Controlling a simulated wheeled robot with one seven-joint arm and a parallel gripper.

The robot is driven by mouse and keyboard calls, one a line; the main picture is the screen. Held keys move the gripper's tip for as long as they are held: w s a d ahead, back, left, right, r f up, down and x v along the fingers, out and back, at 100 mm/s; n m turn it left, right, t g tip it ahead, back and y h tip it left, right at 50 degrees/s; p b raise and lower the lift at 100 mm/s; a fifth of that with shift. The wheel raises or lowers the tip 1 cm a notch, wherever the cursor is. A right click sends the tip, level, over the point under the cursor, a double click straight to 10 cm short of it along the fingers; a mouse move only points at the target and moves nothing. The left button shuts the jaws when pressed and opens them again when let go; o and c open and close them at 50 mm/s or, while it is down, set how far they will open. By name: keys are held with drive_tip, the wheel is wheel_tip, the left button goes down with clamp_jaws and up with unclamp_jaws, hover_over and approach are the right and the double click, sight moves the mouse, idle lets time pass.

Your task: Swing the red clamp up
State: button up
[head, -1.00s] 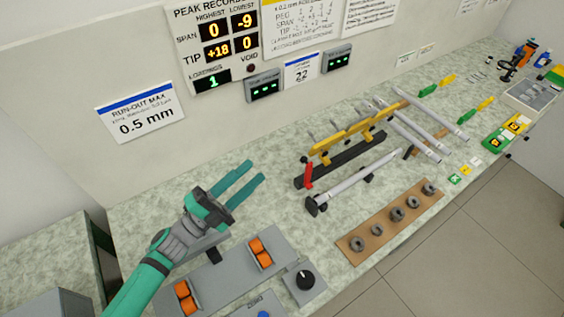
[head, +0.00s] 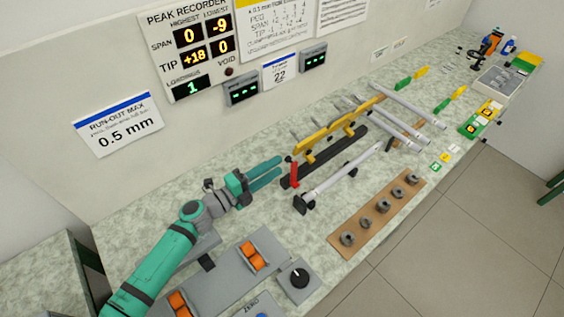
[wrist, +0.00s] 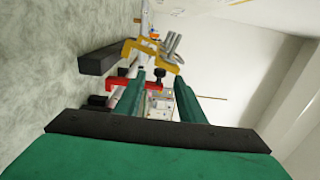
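The red clamp (head: 294,174) stands at the near left end of the black bar (head: 325,158), beside the grey rod (head: 345,175). In the wrist view the red clamp (wrist: 118,84) spans sideways, with a black knob at its right end. The left finger hides part of it. My gripper (head: 280,169) is open, with its fingertips just left of the clamp in the head view. In the wrist view my gripper (wrist: 161,78) shows two green fingers apart, with the clamp's knob end seen between them. I cannot tell whether they touch it.
A yellow rail (head: 330,132) with clamps runs behind the black bar. A brown board (head: 380,210) with several grey rings lies in front. A grey panel with orange switches (head: 250,255) and a dial box (head: 298,282) are nearer. Several loose rods (head: 400,115) lie farther right.

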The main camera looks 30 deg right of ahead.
drive_tip(key=shift+w+d, duration=0.15)
drive_tip(key=shift+d, duration=0.9)
drive_tip(key=shift+w+d, duration=0.15)
drive_tip(key=shift+d, duration=0.85)
clamp_jaws()
